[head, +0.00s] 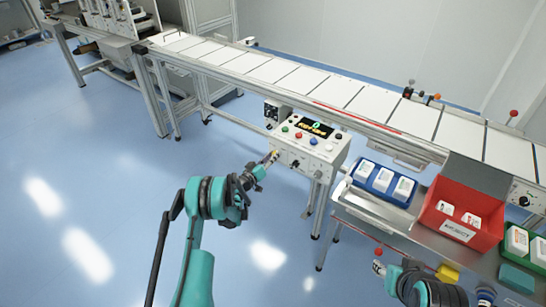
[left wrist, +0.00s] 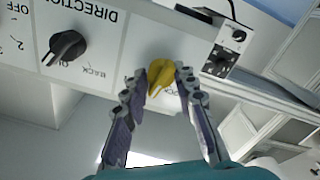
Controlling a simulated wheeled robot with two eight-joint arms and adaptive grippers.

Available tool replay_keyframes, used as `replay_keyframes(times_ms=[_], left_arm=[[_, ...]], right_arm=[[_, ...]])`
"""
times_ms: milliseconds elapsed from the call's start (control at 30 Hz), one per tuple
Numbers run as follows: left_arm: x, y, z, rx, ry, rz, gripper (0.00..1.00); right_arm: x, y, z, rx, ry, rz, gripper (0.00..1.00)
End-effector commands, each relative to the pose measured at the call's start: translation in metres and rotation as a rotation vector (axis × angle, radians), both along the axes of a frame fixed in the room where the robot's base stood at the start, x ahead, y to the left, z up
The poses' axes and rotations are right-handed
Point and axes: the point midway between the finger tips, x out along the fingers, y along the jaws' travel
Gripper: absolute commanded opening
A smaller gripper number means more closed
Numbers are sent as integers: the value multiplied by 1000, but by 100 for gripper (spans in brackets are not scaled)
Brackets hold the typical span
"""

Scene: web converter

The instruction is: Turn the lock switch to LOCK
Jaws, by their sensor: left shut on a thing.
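The yellow lock switch knob (left wrist: 160,72) sits on the pale panel in the left wrist view, at the centre between my fingers. The lettering beside it is mostly hidden by a finger, so I cannot read its setting. My left gripper (left wrist: 164,84) is shut on this knob, a finger on each side. In the head view my left gripper (head: 269,159) is at the lower left of the control box (head: 312,154) front. My right arm shows at the lower right of the head view, away from the box; its fingers cannot be made out clearly.
A black DIRECTION knob (left wrist: 67,46) is beside the switch. The conveyor (head: 300,82) runs behind the box. A blue tray (head: 362,186), a red REJECT bin (head: 484,238) and a green tray (head: 518,264) stand at the right. The floor at left is clear.

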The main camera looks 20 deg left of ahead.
Motion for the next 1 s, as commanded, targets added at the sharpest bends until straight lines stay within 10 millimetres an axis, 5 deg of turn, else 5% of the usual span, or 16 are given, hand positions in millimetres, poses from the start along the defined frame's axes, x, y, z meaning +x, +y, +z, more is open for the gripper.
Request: replay_keyframes(times_ms=[1000], left_arm=[[1, 4, -3, -839, 305, 3, 0]], right_arm=[[0, 0, 0, 0, 0, 0, 40]])
